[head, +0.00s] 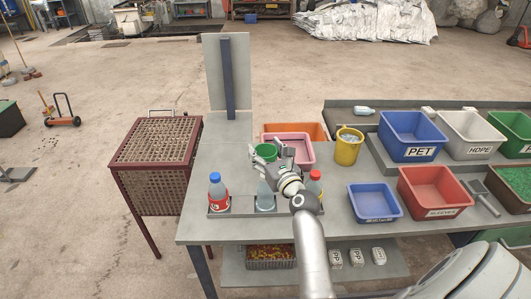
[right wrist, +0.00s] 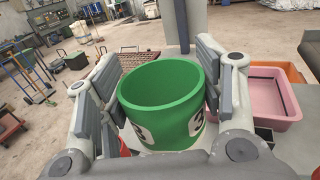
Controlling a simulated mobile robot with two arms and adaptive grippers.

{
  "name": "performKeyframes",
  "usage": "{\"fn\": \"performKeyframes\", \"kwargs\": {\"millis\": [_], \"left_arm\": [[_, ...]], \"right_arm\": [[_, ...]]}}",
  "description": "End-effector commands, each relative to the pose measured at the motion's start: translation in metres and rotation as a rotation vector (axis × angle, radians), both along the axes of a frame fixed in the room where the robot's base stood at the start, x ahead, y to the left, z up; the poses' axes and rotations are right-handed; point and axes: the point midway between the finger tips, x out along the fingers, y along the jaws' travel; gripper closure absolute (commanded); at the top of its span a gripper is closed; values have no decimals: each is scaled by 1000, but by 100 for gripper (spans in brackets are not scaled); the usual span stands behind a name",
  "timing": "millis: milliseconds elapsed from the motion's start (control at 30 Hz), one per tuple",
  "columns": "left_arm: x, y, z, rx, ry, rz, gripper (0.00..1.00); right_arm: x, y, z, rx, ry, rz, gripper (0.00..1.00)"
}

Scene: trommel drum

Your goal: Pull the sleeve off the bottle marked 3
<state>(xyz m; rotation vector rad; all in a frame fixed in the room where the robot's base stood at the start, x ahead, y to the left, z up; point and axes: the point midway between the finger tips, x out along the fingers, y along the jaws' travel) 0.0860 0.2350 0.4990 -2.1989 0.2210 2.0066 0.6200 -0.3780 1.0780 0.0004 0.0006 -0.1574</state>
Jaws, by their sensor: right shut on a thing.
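My right gripper (head: 268,153) is shut on a green sleeve (head: 264,150), an open ring marked 3. In the right wrist view the sleeve (right wrist: 165,105) sits between the two fingers (right wrist: 165,100), and I see no bottle inside its open top. In the head view the sleeve is above a clear bluish bottle (head: 265,198), which stands in the middle of the grey rack (head: 243,211). The hand and arm hide part of this bottle. My left gripper is not in view.
A bottle with a blue cap and red sleeve (head: 217,192) and a red-capped bottle (head: 315,187) stand either side. Behind are a pink tray (head: 303,155) and yellow bucket (head: 348,150). To the right are a blue bin (head: 374,212) and the red SLEEVES bin (head: 433,205).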

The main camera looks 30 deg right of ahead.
Motion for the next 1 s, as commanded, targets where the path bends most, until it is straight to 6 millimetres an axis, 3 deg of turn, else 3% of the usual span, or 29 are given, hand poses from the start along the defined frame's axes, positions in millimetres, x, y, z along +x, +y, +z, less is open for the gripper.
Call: {"fn": "performKeyframes", "kwargs": {"millis": [433,1000], "left_arm": [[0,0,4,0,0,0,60],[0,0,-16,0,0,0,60]], "right_arm": [[0,0,-1,0,-1,0,48],[0,0,-29,-1,0,0,48]]}}
